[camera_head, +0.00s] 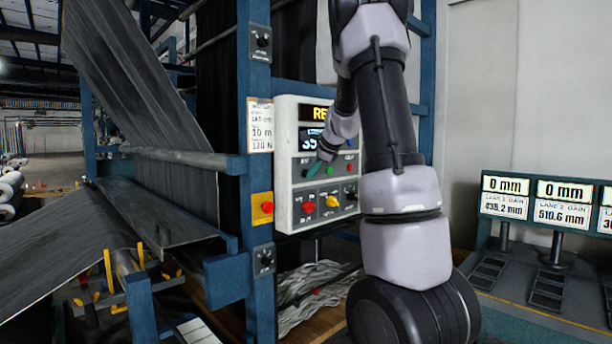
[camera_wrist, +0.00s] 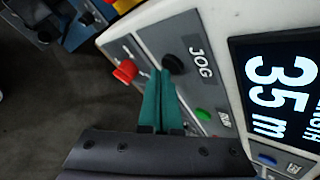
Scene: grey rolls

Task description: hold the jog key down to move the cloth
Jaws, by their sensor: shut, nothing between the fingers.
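The jog key is a round black button (camera_wrist: 173,64) beside the word JOG on the grey panel in the wrist view. My gripper (camera_wrist: 163,76) has its teal fingers shut together and empty, with the tips at the lower edge of the jog key. I cannot tell whether they touch or press it. In the head view my gripper (camera_head: 318,166) is at the left part of the control box (camera_head: 285,200), and the key is not clear there. The cloth (camera_head: 140,75) is a dark grey sheet running down the blue frame. The length display (camera_wrist: 280,95) reads 35 m.
A red button (camera_wrist: 125,72) and a green button (camera_wrist: 203,115) lie near the jog key. A red mushroom button on a yellow box (camera_head: 262,208) sits left of the control box. A blue post (camera_head: 258,130) stands beside it. Lane gauges (camera_head: 535,200) are at right.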

